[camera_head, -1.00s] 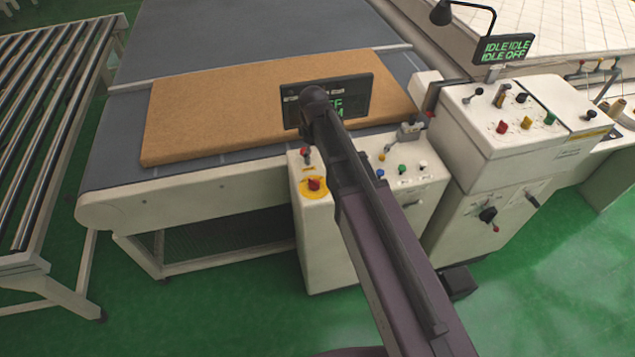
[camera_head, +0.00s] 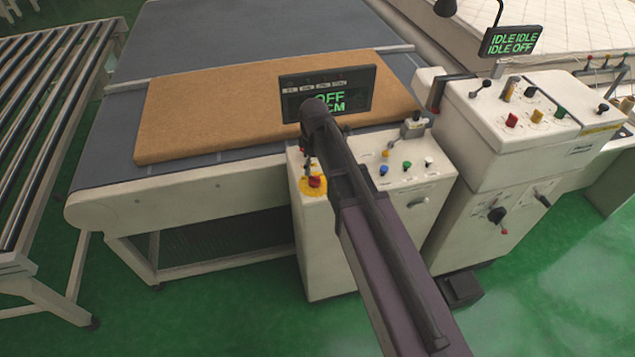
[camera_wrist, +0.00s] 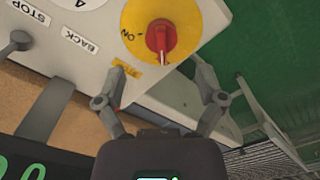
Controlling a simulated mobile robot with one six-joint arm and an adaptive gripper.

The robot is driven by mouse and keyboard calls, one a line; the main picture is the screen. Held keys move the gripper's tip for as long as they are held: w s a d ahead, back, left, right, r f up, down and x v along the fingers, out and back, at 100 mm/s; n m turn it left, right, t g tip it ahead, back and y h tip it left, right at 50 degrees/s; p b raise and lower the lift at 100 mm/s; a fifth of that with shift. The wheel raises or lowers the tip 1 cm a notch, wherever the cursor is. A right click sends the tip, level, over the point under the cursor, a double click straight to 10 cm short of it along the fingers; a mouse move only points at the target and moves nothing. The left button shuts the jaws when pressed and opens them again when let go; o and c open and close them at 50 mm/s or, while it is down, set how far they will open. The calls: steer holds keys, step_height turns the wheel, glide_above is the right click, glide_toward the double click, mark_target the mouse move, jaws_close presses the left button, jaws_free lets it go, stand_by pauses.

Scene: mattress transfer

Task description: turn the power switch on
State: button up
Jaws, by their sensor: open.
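The power switch is a red rotary knob (camera_wrist: 160,38) on a round yellow plate (camera_wrist: 133,22) marked "ON". In the head view the red knob (camera_head: 315,181) is at the left of the front control box (camera_head: 325,255). My gripper (camera_wrist: 157,62) is open in the wrist view, with one finger to each side of the knob's lower end and the knob's handle pointing down between them. I see no contact. In the head view my arm hides most of the gripper; a dark finger shows just above the knob.
A display (camera_head: 360,92) reading "OFF" stands behind the box. A brown board (camera_head: 220,110) lies on the grey conveyor (camera_head: 240,40). Other buttons and levers sit close to the right, next to a taller control cabinet (camera_head: 490,150). Green floor is clear in front.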

mark_target(315, 178)
steer(key=shift+f+b, duration=2.65)
steer(key=shift+f, duration=0.35)
